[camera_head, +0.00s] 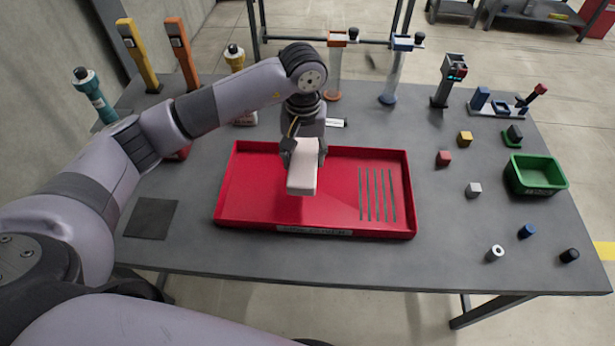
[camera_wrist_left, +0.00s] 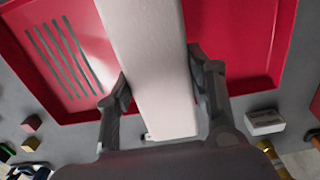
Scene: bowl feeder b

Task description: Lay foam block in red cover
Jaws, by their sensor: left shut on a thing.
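The red cover (camera_head: 255,205) is a shallow red tray with a low rim, lying in the middle of the grey table. Its red floor and wall also show in the left wrist view (camera_wrist_left: 235,40). The foam block (camera_head: 302,180) is a pale, long block. My left gripper (camera_head: 303,150) is shut on it and holds it over the middle of the red cover. In the left wrist view the block (camera_wrist_left: 150,60) runs between the two fingers (camera_wrist_left: 163,95). I cannot tell whether the block touches the tray floor. My right gripper is not in view.
Dark slots (camera_head: 378,195) mark the cover's right side. A green bin (camera_head: 537,174) and several small blocks and cylinders stand on the right. A dark mat (camera_head: 151,218) lies at left. Tall tools, one orange (camera_head: 182,52), and clear tubes stand along the back.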

